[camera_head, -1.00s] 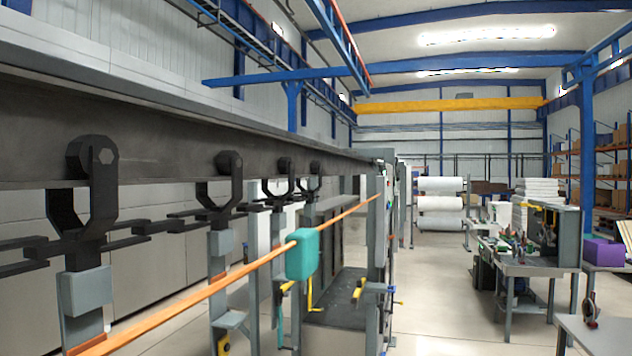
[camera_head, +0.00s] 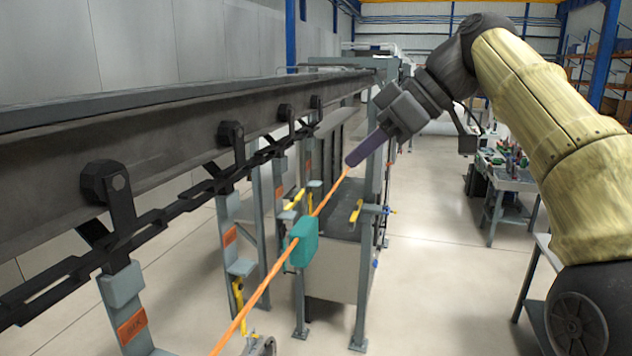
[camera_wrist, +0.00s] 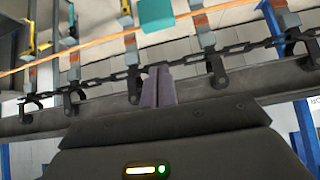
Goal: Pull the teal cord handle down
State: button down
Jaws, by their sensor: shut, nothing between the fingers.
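The teal handle (camera_head: 303,242) is a small block on an orange cord (camera_head: 262,295) that runs slantwise beside the conveyor. My gripper (camera_head: 352,161) has purple fingers that point down and left, and its tips appear above and to the right of the handle in the head view. The cord passes behind or close by the fingertips there; I cannot tell whether they touch. In the wrist view the closed fingers (camera_wrist: 158,72) point up, with the teal handle (camera_wrist: 156,15) beyond their tips and apart from them. The fingers hold nothing.
The overhead conveyor rail (camera_head: 150,135) with its black chain (camera_head: 165,215) and hanging hooks fills the left side. A grey post (camera_head: 372,230) stands behind the handle. A workbench (camera_head: 510,175) is at the right. Open floor lies in the lower middle.

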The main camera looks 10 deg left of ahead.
jog(key=shift+s+r, duration=0.2)
jog(key=shift+r, duration=0.25)
